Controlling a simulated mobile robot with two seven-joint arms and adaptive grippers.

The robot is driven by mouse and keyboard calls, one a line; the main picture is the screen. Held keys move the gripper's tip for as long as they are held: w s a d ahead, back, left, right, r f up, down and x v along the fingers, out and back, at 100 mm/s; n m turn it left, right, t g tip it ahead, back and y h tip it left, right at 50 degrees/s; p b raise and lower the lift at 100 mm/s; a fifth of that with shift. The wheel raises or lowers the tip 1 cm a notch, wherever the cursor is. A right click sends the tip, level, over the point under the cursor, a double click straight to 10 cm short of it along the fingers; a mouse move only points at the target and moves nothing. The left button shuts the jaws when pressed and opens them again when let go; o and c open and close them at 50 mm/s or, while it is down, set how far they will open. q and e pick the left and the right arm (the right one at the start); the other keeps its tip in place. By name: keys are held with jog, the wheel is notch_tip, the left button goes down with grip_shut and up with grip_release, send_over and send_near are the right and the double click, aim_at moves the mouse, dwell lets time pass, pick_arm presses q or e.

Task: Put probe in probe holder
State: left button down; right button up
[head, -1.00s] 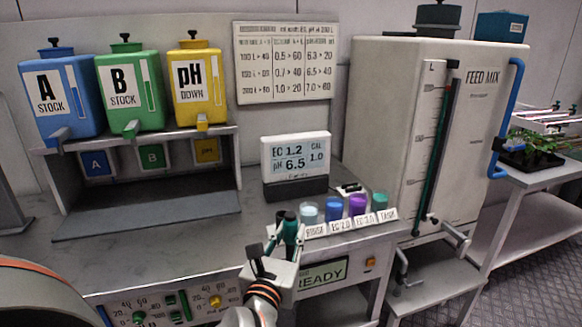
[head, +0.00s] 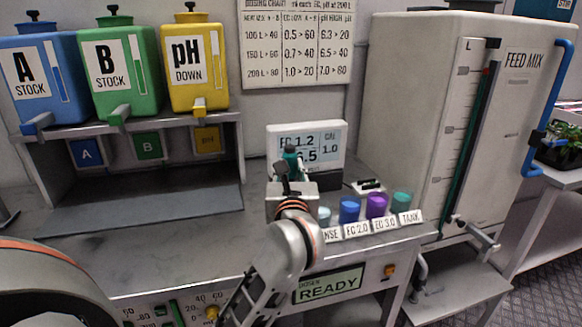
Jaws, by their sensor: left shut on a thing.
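My left gripper (head: 288,181) is in front of the meter display (head: 335,142), seen from behind, and is shut on the probe (head: 291,155). The probe's teal-green upper part shows above the fingers; its lower part is hidden by the gripper. A small white-and-black piece (head: 368,186) on the bench right of the meter may be the probe holder; I cannot tell for certain. The gripper is left of this piece and apart from it. My right gripper is not in view.
A row of cups stands right of my gripper: a pale one (head: 324,215), blue (head: 349,209), purple (head: 377,205) and teal (head: 401,203), with label cards in front. The feed mix tank (head: 405,110) stands at right. The bench (head: 190,245) is clear at left.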

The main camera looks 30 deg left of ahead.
pick_arm(q)
notch_tip(320, 180, down, 2)
jog(key=shift+b, duration=0.55)
notch_tip(320, 180, down, 2)
jog(key=shift+b, duration=0.6)
jog(key=shift+f, duration=0.35)
jog(key=shift+f+b, duration=0.6)
jog(key=shift+f, duration=0.3)
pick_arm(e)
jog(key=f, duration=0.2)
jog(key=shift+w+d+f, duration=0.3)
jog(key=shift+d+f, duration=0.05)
pick_arm(q)
jog(key=shift+f+b, duration=0.3)
jog(key=shift+b, duration=0.05)
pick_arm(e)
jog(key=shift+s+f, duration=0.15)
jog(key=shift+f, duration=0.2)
pick_arm(q)
jog(key=c, duration=1.7)
grip_release()
